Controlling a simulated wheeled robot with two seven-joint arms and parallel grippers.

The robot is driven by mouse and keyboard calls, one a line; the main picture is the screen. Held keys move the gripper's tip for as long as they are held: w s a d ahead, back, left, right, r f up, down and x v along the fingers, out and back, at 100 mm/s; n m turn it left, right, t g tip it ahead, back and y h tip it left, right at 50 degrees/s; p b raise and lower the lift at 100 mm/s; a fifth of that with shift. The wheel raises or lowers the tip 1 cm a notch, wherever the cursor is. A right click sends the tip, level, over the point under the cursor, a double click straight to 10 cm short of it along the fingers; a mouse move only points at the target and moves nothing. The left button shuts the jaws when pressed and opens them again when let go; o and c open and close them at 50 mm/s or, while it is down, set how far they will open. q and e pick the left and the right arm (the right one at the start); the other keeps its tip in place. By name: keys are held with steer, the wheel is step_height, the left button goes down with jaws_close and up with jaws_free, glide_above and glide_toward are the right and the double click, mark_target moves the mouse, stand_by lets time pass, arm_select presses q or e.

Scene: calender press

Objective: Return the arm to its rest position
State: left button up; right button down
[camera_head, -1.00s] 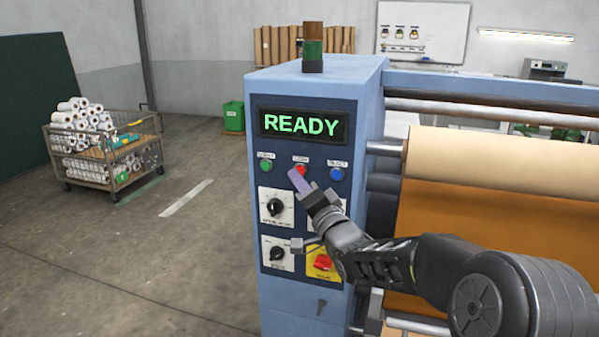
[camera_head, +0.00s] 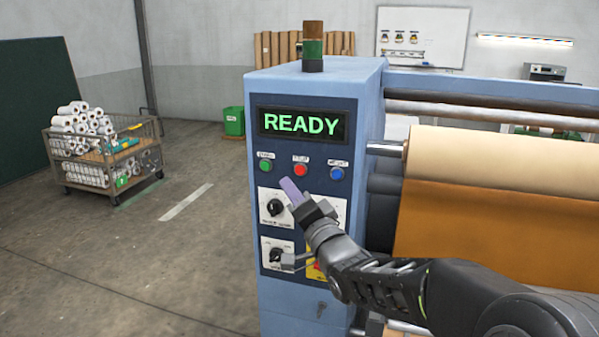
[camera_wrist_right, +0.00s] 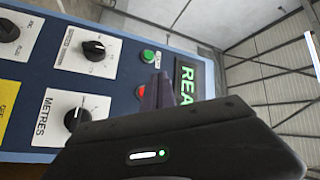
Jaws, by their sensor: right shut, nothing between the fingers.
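My right gripper (camera_head: 291,190) is shut and empty in front of the control panel, with its purple-grey fingertips just below the red button (camera_head: 300,170). The green button (camera_head: 265,166) and blue button (camera_head: 337,173) flank the red one. The display (camera_head: 302,124) reads READY in green. In the right wrist view, the shut fingers (camera_wrist_right: 160,92) stand near the red button and the green button (camera_wrist_right: 149,56). Whether they touch the panel is hard to tell, but a gap seems to show. My left gripper is out of view.
The blue press cabinet (camera_head: 268,93) carries black knobs (camera_head: 275,208) and a yellow-backed switch, mostly hidden behind my arm. Rollers with a tan sheet (camera_head: 450,220) lie to the right. A cart of rolls (camera_head: 80,150) stands far left.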

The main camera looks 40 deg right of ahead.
stand_by(0.7)
step_height(320, 180, down, 20)
steer(key=w+n+g, duration=0.1)
steer(key=n+g, duration=0.3)
steer(key=g, duration=0.2)
steer(key=s+a+f+n+g+y, duration=0.1)
steer(key=s+a+f+g+y, duration=0.1)
steer(key=a+f, duration=0.55)
steer(key=s+a+f+n+g+y, duration=0.15)
steer(key=a+f, duration=0.25)
steer(key=f, duration=0.7)
steer(key=s+a+f+n+g+y, duration=0.4)
steer(key=s+a+f+g, duration=0.6)
steer(key=s+a+f, duration=1.1)
steer(key=s+a+n, duration=0.1)
steer(key=s+a, duration=0.1)
steer(key=s, duration=0.1)
steer(key=shift+s+y, duration=0.15)
steer(key=shift+y, duration=0.2)
steer(key=shift+n, duration=0.25)
